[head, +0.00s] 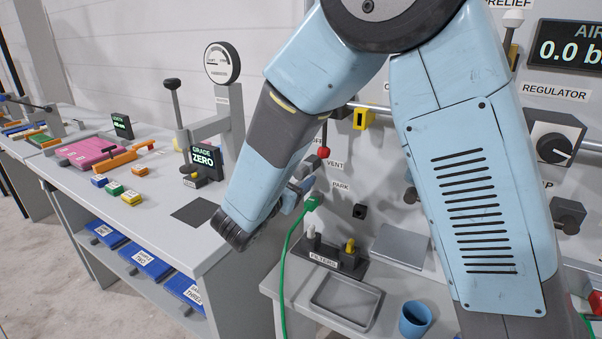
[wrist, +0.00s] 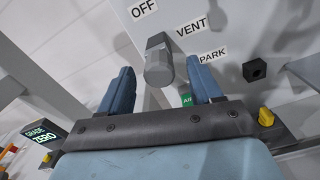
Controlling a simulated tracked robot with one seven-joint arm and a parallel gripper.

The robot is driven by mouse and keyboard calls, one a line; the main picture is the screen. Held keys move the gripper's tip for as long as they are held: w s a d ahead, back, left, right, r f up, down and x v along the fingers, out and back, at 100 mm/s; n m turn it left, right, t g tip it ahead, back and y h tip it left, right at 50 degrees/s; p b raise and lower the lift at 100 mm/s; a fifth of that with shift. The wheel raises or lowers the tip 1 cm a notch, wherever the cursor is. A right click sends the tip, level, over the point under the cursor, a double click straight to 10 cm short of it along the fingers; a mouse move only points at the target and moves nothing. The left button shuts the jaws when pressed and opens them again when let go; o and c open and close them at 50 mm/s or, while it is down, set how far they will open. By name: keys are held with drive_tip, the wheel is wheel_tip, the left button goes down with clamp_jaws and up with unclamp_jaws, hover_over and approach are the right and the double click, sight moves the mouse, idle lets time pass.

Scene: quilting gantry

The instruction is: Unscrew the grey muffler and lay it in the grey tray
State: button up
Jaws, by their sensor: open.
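In the wrist view, the grey muffler (wrist: 158,62) is a short cylinder with a faceted top, at the panel between the OFF and VENT labels. My gripper (wrist: 160,72) is open, with one blue finger on each side of the muffler. Gaps show between the fingers and the muffler, so they look apart from it. In the head view, my gripper (head: 303,190) is near the panel, partly hidden by my arm, and I cannot make out the muffler there. The grey tray (head: 338,318) lies on the lower shelf, below my gripper, and looks empty.
A green hose (head: 284,262) with a green connector (head: 313,202) hangs close below my gripper. A filter rack (head: 328,266) stands behind the tray and a blue cup (head: 415,319) stands right of it.

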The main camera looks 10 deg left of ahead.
drive_tip(key=m, duration=0.3)
drive_tip(key=shift+m, duration=0.4)
drive_tip(key=m, duration=0.3)
drive_tip(key=shift+m, duration=0.4)
drive_tip(key=m, duration=0.3)
drive_tip(key=shift+a+m, duration=0.1)
drive_tip(key=shift+m, duration=0.3)
drive_tip(key=shift+r+m, duration=0.1)
drive_tip(key=shift+m, duration=1.8)
clamp_jaws()
drive_tip(key=shift+n, duration=2)
